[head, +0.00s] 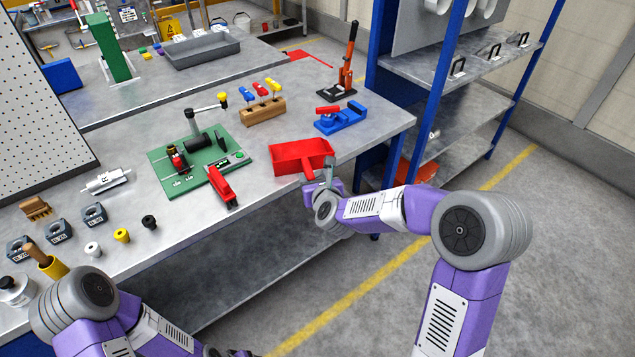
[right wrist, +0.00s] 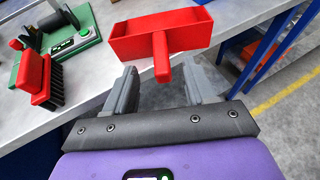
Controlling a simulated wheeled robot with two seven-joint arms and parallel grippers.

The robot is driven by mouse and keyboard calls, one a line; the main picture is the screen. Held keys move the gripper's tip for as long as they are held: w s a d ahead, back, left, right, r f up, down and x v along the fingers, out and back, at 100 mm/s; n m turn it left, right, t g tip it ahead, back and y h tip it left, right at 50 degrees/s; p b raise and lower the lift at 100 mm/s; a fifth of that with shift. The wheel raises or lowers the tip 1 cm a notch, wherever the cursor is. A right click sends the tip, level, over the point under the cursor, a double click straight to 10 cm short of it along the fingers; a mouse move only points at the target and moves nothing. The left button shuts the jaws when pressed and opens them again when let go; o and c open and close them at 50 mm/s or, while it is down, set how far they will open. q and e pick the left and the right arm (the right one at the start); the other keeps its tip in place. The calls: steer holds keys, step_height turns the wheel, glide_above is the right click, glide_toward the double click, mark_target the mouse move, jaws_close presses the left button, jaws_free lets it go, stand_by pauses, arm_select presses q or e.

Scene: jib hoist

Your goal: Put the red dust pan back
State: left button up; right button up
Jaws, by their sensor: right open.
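The red dust pan (head: 298,155) lies at the front edge of the grey workbench, its handle pointing out towards me. In the right wrist view the pan (right wrist: 130,45) shows its open tray beyond the fingers. My right gripper (head: 328,172) is at the handle end; in the wrist view its fingers (right wrist: 160,85) are open, with the handle end between or just beyond their tips. I cannot tell whether they touch the handle. My left arm is at the lower left; its gripper is at the bottom edge, too cut off to read.
A red hand brush (head: 222,187) lies left of the pan, by a green board (head: 168,180) with a small machine. A blue vice-like tool (head: 342,118) and a wooden rack (head: 262,110) stand behind. A blue-posted shelf (head: 440,120) stands to the right.

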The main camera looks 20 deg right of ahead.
steer(key=s+a+f+n+g+y, duration=0.1)
steer(key=s+a+f+n+g, duration=0.15)
steer(key=s+f+n, duration=0.6)
steer(key=s+a+f+n+g+y, duration=0.2)
steer(key=s+f+n+g, duration=0.3)
steer(key=f+n, duration=0.6)
steer(key=s+a+f+n+g, duration=0.2)
steer(key=s+f+n+g, duration=0.1)
steer(key=s+f+n, duration=0.4)
steer(key=s+a+f+n+g+y, duration=0.1)
steer(key=s+a+f+n+g, duration=0.1)
steer(key=s+f+n, duration=0.4)
steer(key=s+n+g, duration=0.1)
steer(key=s, duration=0.4)
steer(key=shift+s+f+y, duration=0.3)
steer(key=shift+s+f, duration=0.1)
